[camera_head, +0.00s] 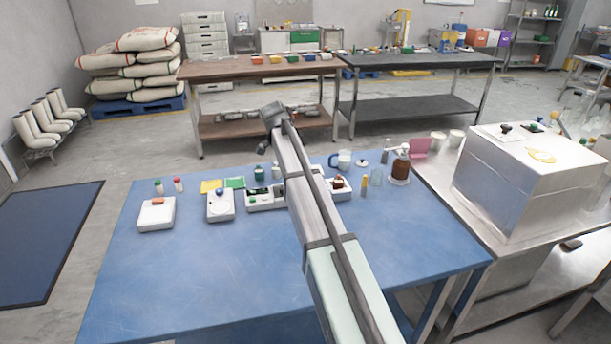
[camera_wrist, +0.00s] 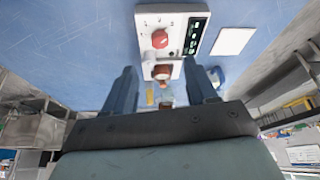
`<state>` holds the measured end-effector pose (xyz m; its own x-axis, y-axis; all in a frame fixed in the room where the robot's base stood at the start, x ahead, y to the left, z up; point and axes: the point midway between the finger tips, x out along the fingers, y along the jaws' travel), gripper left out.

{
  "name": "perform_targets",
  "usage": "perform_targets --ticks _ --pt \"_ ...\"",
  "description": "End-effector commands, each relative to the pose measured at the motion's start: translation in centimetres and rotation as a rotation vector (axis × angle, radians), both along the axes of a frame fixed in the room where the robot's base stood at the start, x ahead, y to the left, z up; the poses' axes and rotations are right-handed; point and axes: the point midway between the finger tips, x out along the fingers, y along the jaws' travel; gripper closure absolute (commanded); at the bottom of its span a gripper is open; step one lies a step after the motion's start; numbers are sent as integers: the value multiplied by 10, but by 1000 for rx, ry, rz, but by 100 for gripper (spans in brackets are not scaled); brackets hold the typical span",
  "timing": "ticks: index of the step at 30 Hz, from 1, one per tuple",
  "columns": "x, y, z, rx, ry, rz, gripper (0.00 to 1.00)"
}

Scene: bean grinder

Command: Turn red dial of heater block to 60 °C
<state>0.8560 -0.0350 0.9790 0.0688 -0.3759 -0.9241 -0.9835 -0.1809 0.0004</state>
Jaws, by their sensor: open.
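The white heater block (camera_wrist: 180,14) lies on the blue table in the wrist view, with a dark display strip (camera_wrist: 196,36) along its right side. Its red dial (camera_wrist: 160,39) sits on the white face, with small marks around it. A brown-red vial (camera_wrist: 161,72) stands at the block's lower end. My gripper (camera_wrist: 160,68) is open. Its two dark fingers are spread on either side of the vial's end, and the dial shows beyond the tips, apart from them. In the head view my arm hides the gripper and dial; part of the heater block (camera_head: 340,194) shows right of it.
Left on the blue table (camera_head: 190,290) are a scale-like device (camera_head: 156,217) and a device with a blue knob (camera_head: 220,206). The table's front is clear.

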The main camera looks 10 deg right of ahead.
Motion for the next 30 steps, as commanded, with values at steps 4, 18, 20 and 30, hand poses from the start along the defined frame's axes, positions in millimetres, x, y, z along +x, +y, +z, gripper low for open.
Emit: perform_targets --ticks 4,18,20,30 --pt "-1 9 22 0 -1 0 43" --pt "-3 17 41 0 0 0 43" --pt "-3 17 41 0 0 0 43" --pt "2 71 29 26 -2 104 43"
